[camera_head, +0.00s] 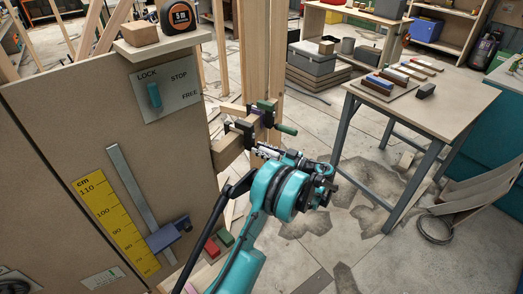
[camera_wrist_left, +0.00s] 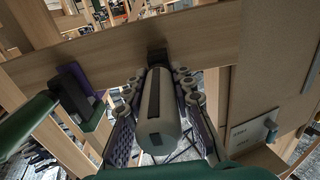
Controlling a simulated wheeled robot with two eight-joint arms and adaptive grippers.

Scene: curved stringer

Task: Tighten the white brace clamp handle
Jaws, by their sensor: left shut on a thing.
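The white brace clamp handle (camera_wrist_left: 158,120) is a pale cylinder with a dark slot, in the middle of the left wrist view. Its far end meets a dark clamp part (camera_wrist_left: 157,57) on a wooden beam (camera_wrist_left: 205,38). My left gripper (camera_wrist_left: 159,84) is shut on this handle, with a finger along each side. In the head view my left gripper (camera_head: 268,152) is at the wooden brace beside the dark clamp (camera_head: 240,129); the handle is largely hidden there. My right gripper is in neither view.
A second clamp with a green handle (camera_head: 287,129) sits close by on the timber; its green handle (camera_wrist_left: 25,125) is at left in the wrist view. A brown panel (camera_head: 80,130) with a LOCK/STOP/FREE lever (camera_head: 154,97) stands left. A workbench (camera_head: 440,103) is at right.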

